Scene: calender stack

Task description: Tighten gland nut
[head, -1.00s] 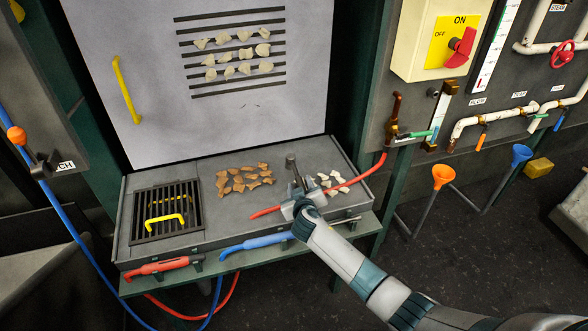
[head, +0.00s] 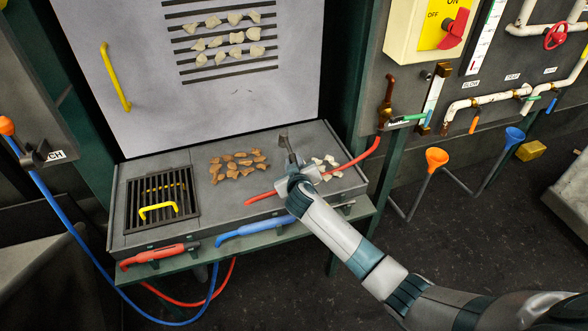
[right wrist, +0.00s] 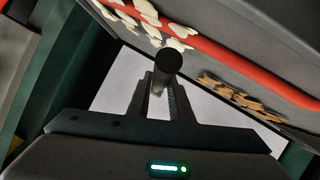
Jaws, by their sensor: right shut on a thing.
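My right gripper (head: 298,181) is over the right part of the grey bench. It is shut on a dark tool (head: 286,145) with a grey shaft that points up and away to the left. In the right wrist view, the fingers (right wrist: 162,88) clasp a dark round rod (right wrist: 168,61). I cannot make out the tool's exact type. The brown valve (head: 387,107), with a red hose and a green handle, is on the right panel, apart from the gripper. I cannot tell which fitting is the gland nut. My left gripper is not in view.
Brown chips (head: 237,166) and white chips (head: 326,165) lie on the bench (head: 230,205). The red hose (head: 356,160) crosses near my gripper. Red (head: 160,255) and blue (head: 255,230) handles hang at the front edge. Orange (head: 436,158) and blue (head: 514,136) funnels stand to the right.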

